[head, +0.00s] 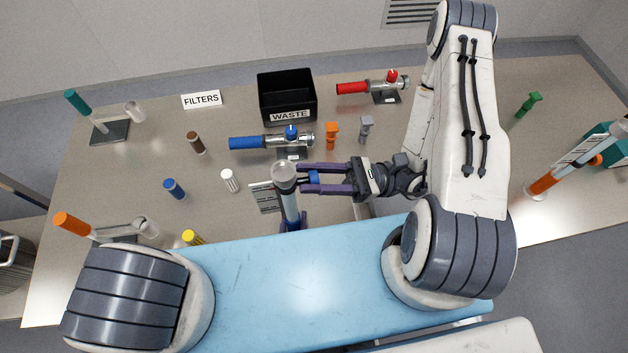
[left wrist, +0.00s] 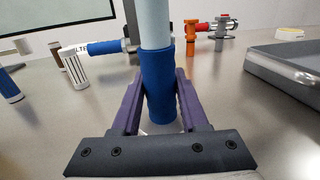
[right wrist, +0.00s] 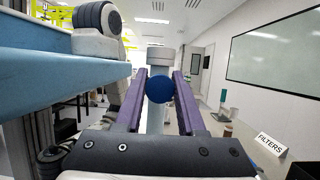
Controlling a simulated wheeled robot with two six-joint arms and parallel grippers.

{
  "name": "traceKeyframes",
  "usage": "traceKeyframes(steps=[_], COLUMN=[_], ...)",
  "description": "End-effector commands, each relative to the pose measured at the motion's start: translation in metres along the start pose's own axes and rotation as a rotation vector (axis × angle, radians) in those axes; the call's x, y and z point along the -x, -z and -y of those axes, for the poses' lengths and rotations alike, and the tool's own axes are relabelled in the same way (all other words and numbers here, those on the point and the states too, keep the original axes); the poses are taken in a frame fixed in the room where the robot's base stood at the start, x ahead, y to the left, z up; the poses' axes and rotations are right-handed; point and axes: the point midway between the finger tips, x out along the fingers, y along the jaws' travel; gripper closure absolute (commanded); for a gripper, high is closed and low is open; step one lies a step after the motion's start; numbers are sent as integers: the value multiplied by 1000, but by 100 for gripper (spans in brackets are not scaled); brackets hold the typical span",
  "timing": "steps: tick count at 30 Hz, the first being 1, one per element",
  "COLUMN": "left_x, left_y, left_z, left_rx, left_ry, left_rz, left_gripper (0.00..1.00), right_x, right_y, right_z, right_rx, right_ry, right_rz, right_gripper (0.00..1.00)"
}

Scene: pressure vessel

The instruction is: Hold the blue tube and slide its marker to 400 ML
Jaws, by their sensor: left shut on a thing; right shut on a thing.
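The blue tube (head: 291,205) stands roughly upright near the table's front edge, with a pale body and a blue lower sleeve. My left gripper (left wrist: 160,115) is shut on this blue sleeve (left wrist: 159,85); in the head view the left gripper is mostly hidden. The marker shows as a round blue knob (right wrist: 160,89) on the tube's side. My right gripper (head: 306,179) comes in from the right and is shut on the knob, one finger on each side. A card with small print (head: 265,197) is beside the tube; its marks are too small to read.
Behind the tube lie a blue-handled metal device (head: 262,142) and the black waste bin (head: 287,96). Orange (head: 332,135) and grey (head: 366,128) fittings stand close behind the right gripper. A white ribbed filter (head: 230,180) stands to the left. A light blue surface (head: 300,275) is in front.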

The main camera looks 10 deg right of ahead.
Motion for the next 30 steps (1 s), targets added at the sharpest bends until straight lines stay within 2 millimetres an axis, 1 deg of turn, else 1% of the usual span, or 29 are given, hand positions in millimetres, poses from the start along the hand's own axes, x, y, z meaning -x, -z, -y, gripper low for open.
traceKeyframes(steps=[1,7,8,9,10,24,26,30], left_x=[0,0,0,0,0,0,0,0], left_y=[2,4,4,4,4,4,4,3], left_z=[-1,-1,-1,-1,-1,-1,-1,-1], left_rx=[-6,-9,-9,-10,-10,-8,-8,-8], left_ry=[-1,-1,-1,-1,-1,-1,-1,-1], left_rz=[-5,-7,-8,-8,-8,-8,-7,-7], left_gripper=[100,100,100,100,100,100,100,100], right_x=[0,0,0,0,0,1,4,21], right_y=[-3,-4,-4,-4,-4,-2,-2,-2], right_z=[1,1,0,1,0,0,1,2], right_rx=[0,0,0,-1,-1,0,1,4], right_ry=[4,5,5,5,5,3,5,9], right_rz=[8,12,12,12,12,7,7,7], right_gripper=[100,100,58,43,31,31,31,31])
